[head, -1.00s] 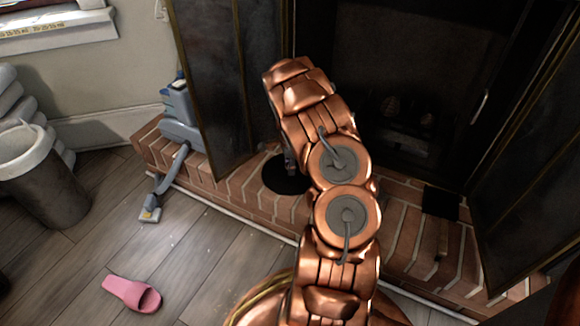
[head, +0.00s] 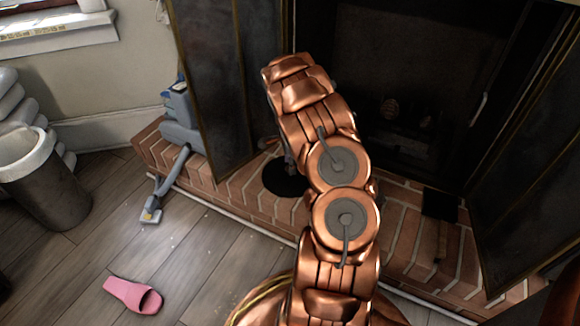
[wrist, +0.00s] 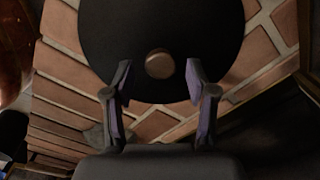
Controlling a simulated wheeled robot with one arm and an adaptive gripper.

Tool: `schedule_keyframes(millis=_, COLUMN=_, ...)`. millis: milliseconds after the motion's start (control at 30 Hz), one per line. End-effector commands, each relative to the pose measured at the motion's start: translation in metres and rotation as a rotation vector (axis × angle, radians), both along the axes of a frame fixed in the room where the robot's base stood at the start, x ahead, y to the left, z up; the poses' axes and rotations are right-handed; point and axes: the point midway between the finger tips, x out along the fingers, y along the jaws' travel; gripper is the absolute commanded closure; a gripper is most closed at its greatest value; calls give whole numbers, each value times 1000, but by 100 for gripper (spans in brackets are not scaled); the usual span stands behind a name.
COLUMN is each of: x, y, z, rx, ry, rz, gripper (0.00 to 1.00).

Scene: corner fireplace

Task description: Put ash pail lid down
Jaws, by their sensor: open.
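The ash pail lid (head: 281,180) is a flat black disc lying on the brick hearth, partly hidden behind my arm in the head view. In the wrist view the lid (wrist: 200,28) fills the upper middle, with a small round copper-coloured knob (wrist: 159,64) at its centre. My gripper (wrist: 159,68) is open, its two fingertips apart on either side of the knob in that picture, with gaps on both sides. The fingers are mostly hidden behind my arm in the head view. I cannot clearly make out the pail.
A blue-grey vacuum-like device (head: 181,125) stands at the hearth's left end. Open dark fireplace doors (head: 215,85) flank the firebox. A dark flat tool (head: 440,204) lies on the right hearth. A bin (head: 45,190) and pink slipper (head: 133,295) are on the floor.

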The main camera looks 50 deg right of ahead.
Motion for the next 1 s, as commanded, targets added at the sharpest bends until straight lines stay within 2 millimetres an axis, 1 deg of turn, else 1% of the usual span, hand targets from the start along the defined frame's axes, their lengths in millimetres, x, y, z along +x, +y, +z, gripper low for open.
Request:
schedule_keyframes(millis=33, x=1, y=0, z=13, rx=-2, ry=-1, rz=1, gripper=43)
schedule_keyframes(millis=300, x=1, y=-1, z=66, rx=-4, ry=-3, rz=1, gripper=43)
schedule_keyframes(millis=400, x=1, y=0, z=81, rx=-2, ry=-2, rz=2, gripper=43)
schedule_keyframes(millis=533, x=1, y=1, z=94, rx=-2, ry=0, rz=5, gripper=43)
schedule_keyframes(millis=633, x=-1, y=8, z=104, rx=-6, ry=6, rz=37, gripper=43)
schedule_keyframes(millis=767, x=-5, y=32, z=127, rx=-12, ry=27, rz=146, gripper=43)
schedule_keyframes(millis=900, x=-18, y=71, z=159, rx=-9, ry=58, rz=316, gripper=43)
schedule_keyframes(millis=967, x=-25, y=89, z=172, rx=-3, ry=71, rz=392, gripper=43)
schedule_keyframes(millis=1000, x=-31, y=101, z=179, rx=3, ry=80, rz=443, gripper=43)
